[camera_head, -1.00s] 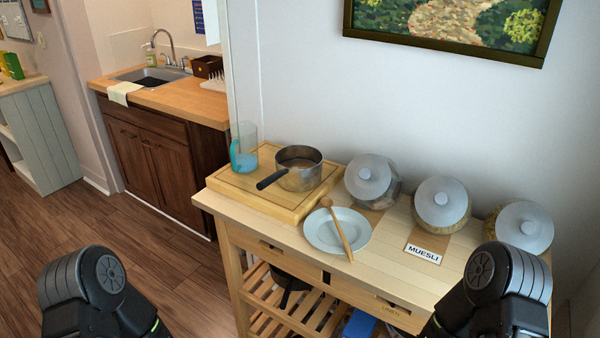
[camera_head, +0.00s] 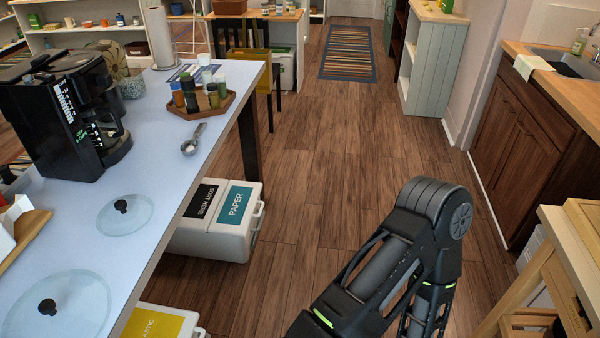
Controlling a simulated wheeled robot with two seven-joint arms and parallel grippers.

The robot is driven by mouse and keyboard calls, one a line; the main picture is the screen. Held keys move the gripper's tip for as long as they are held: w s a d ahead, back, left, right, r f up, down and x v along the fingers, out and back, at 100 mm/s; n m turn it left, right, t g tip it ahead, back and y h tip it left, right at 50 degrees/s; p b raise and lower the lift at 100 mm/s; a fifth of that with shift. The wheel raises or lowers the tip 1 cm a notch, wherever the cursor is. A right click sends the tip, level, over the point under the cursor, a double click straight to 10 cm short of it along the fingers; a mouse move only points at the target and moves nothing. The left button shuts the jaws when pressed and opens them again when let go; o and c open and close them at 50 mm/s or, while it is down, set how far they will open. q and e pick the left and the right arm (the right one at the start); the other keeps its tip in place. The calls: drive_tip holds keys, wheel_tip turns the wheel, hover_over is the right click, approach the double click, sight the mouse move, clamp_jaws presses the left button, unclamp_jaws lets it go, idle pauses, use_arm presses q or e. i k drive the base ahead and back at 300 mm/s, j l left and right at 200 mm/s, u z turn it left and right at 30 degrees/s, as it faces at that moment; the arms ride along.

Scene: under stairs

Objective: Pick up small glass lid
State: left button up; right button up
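Two round glass lids with black knobs lie flat on the white-blue table (camera_head: 180,215) at the left. The smaller glass lid (camera_head: 137,216) is farther back, just in front of the coffee maker. The larger glass lid (camera_head: 85,318) lies nearer to me, at the lower left. Part of my arm shows at the lower right, well to the right of the table, over the floor. No gripper fingers are in the picture, and nothing touches either lid.
A black coffee maker (camera_head: 55,115) stands behind the small lid. A metal scoop (camera_head: 191,143) and a wooden tray (camera_head: 222,108) of jars are farther back. Bins, including a paper bin (camera_head: 218,250), stand beside the table. Open wooden floor (camera_head: 310,200) lies between table and cart.

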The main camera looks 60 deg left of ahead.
sight(124, 216)
drive_tip(key=u, duration=1.7)
drive_tip(key=i+l+u, duration=0.1)
drive_tip(key=i+u, duration=0.15)
drive_tip(key=u, duration=0.15)
drive_tip(key=i+l+u, duration=0.2)
drive_tip(key=u, duration=0.25)
drive_tip(key=i+l+u, duration=0.2)
drive_tip(key=u, duration=0.2)
drive_tip(key=i+l+u, duration=0.1)
drive_tip(key=l+u, duration=0.2)
drive_tip(key=u, duration=0.15)
drive_tip(key=i+l+u, duration=0.1)
drive_tip(key=l, duration=0.4)
drive_tip(key=i+l, duration=0.15)
drive_tip(key=l, duration=0.3)
drive_tip(key=i+l+u, duration=0.15)
drive_tip(key=l, duration=0.35)
